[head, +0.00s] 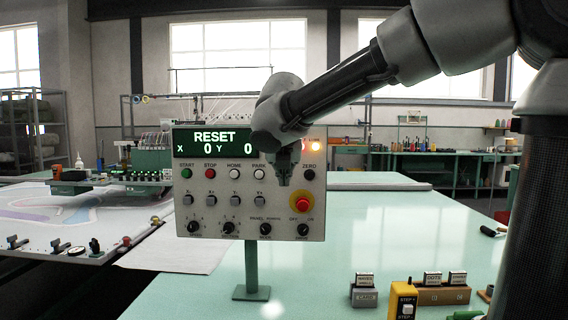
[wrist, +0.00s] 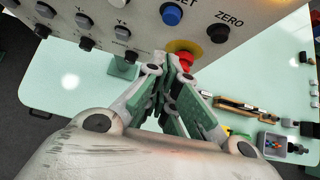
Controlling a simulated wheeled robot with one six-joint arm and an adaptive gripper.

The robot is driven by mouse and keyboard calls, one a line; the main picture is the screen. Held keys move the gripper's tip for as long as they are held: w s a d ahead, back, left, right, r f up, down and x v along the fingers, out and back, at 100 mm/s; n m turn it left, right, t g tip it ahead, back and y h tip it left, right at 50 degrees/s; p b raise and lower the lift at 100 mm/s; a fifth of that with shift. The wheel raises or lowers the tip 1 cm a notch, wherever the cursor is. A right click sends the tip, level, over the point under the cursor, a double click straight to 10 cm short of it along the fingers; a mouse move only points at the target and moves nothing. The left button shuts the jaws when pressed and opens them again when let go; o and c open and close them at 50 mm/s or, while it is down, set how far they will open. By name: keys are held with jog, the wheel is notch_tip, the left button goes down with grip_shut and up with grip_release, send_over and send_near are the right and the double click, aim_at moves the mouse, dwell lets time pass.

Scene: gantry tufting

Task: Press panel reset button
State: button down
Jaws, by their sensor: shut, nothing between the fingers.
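The grey control panel (head: 262,215) stands on a green post, and its display (head: 214,140) reads RESET, X 0, Y 0. In the wrist view the blue button (wrist: 171,14), beside lettering ending in "ET", is uncovered above the fingertips. In the head view my arm and gripper hide it. My gripper (head: 284,180) is shut and empty in front of the panel's right half. In the wrist view its fingertips (wrist: 178,62) overlap the red mushroom button (wrist: 185,56) on its yellow ring; I cannot tell whether they touch.
The black ZERO button (head: 309,175) is right of my gripper, and the white PARK button (head: 259,174) left. The green table (head: 400,225) is clear behind the panel. A yellow step pendant (head: 403,298) and labelled blocks (head: 432,296) stand at front right. A tufting frame (head: 75,220) lies left.

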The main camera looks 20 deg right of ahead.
jog(key=w+d+f, duration=0.1)
jog(key=w+f, duration=0.1)
jog(key=w, duration=0.3)
jog(key=shift+w+d, duration=0.35)
